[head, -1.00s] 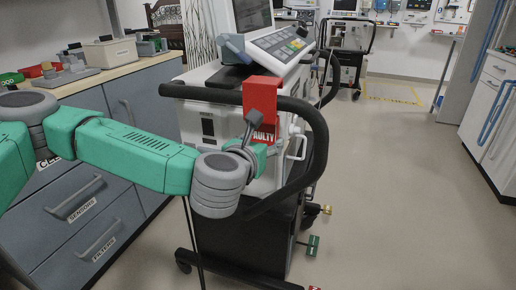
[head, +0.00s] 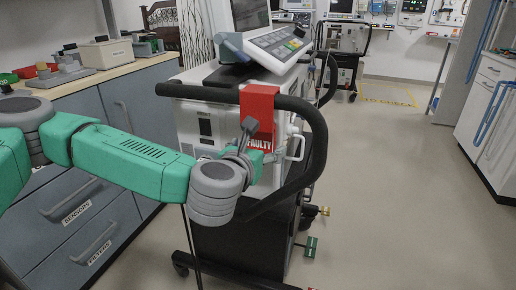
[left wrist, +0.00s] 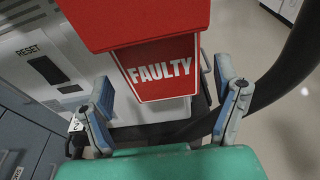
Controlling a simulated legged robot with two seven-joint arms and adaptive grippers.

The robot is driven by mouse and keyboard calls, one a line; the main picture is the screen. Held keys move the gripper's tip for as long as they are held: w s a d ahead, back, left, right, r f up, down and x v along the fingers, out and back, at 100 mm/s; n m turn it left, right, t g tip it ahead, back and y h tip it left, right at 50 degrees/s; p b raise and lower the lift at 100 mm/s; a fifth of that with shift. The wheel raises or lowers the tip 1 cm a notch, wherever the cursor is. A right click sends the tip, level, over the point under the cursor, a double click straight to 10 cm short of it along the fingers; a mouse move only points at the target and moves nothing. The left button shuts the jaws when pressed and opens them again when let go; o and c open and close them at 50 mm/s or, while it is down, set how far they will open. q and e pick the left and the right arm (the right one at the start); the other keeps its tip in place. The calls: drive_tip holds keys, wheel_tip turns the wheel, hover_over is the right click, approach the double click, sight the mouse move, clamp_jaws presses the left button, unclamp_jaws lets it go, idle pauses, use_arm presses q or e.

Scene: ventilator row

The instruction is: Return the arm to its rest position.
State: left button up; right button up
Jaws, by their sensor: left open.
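My left arm comes in from the left in the head view. Its gripper (head: 249,146) is at the ventilator's front handle, partly hidden by its own wrist. A red tag (head: 261,112) marked FAULTY hangs over the black handle bar (head: 210,94). In the left wrist view my left gripper (left wrist: 163,78) is open, with one finger on each side of the red tag (left wrist: 162,72) and a gap to each finger. The ventilator (head: 200,120), white above a dark cart, stands in front of me. My right gripper is not in view.
A grey drawer counter (head: 75,215) with bins and tools on top runs along the left. The handle's curved side (head: 318,150) bends close to my gripper. The floor (head: 410,200) to the right is clear. White cabinets (head: 490,130) stand at far right.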

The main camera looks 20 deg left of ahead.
use_arm(q)
drive_tip(key=v, duration=0.7)
drive_tip(key=s+d+f+m+g+h+p, duration=0.3)
drive_tip(key=s+d+f+m+g, duration=0.1)
drive_tip(key=s+f+m, duration=0.4)
drive_tip(key=s+d+f+m+g+h+p, duration=0.25)
drive_tip(key=s+d+f+m, duration=0.25)
drive_tip(key=f+m, duration=0.45)
drive_tip(key=s+a+f+m+g+y+p, duration=0.25)
drive_tip(key=s+a+f+m+g, duration=0.3)
drive_tip(key=s+m, duration=0.4)
drive_tip(key=s+a+m+g+y+p, duration=0.1)
drive_tip(key=s+a+m, duration=0.2)
drive_tip(key=a, duration=0.4)
drive_tip(key=s+a+f+m+g+y+p, duration=0.1)
drive_tip(key=s+a+m+g+y+p, duration=0.1)
drive_tip(key=a+m, duration=0.4)
drive_tip(key=shift+s+a+f+m, duration=0.35)
drive_tip(key=shift+s+a, duration=0.2)
drive_tip(key=shift+a, duration=0.45)
drive_tip(key=shift+d, duration=0.1)
